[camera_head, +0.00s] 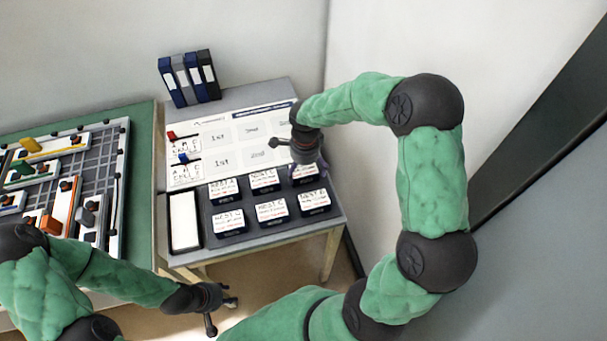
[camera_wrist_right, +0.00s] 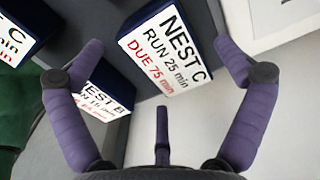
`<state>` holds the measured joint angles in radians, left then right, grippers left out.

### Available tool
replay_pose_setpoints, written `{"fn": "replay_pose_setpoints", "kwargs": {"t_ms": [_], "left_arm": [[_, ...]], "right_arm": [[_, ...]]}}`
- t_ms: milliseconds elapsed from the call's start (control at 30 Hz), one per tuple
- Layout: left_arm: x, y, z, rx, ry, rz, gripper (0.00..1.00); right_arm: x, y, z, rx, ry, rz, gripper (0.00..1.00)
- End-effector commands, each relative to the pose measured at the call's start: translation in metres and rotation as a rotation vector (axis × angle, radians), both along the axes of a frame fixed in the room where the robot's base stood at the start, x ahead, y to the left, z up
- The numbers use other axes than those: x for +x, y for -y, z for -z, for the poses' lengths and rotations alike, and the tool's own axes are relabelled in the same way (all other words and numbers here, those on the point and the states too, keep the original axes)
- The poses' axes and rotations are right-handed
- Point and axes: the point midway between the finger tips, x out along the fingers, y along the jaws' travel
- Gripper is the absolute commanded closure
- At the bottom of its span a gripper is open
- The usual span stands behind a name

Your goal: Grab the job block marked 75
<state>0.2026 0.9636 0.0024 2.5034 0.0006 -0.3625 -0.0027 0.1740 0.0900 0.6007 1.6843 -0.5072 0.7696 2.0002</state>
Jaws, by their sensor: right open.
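The block marked NEST C, RUN 25 min, DUE 75 min (camera_wrist_right: 165,48) is dark blue with a white label and 75 in red. It shows at the upper middle of the right wrist view. My right gripper (camera_wrist_right: 158,50) is open, with purple fingers on either side of this block and no clear contact. In the head view my right gripper (camera_head: 308,168) is over the back right block (camera_head: 303,180) of the tray, hiding part of it. My left gripper (camera_head: 222,305) looks open and empty, in front of the small table.
Several labelled blocks stand in two rows on a dark tray (camera_head: 246,201); a NEST B block (camera_wrist_right: 102,92) is close below. A white board (camera_head: 240,140) lies behind, binders (camera_head: 188,78) at the back.

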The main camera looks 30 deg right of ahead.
Motion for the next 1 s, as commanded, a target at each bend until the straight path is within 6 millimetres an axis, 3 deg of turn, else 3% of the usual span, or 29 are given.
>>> {"fn": "replay_pose_setpoints", "kwargs": {"t_ms": [33, 200, 433, 633, 1000], "left_arm": [[0.0, 0.0, 0.006, 0.0, 0.0, 0.0, 0.6], [0.0, 0.0, 0.011, 0.0, 0.0, 0.0, 0.6], [0.0, 0.0, 0.01, 0.0, 0.0, 0.0, 0.6], [0.0, 0.0, 0.01, 0.0, 0.0, 0.0, 0.6], [0.0, 0.0, 0.009, 0.0, 0.0, 0.0, 0.6]], "right_arm": [[-0.001, -0.001, 0.012, 0.001, -0.004, -0.001, 0.0], [0.0, -0.001, 0.03, 0.0, -0.002, 0.001, 0.0], [0.0, -0.001, 0.029, 0.0, -0.001, 0.001, 0.0], [0.0, -0.001, 0.029, 0.0, -0.001, 0.001, 0.56], [0.0, -0.001, 0.027, 0.0, 0.0, 0.001, 0.58]]}}
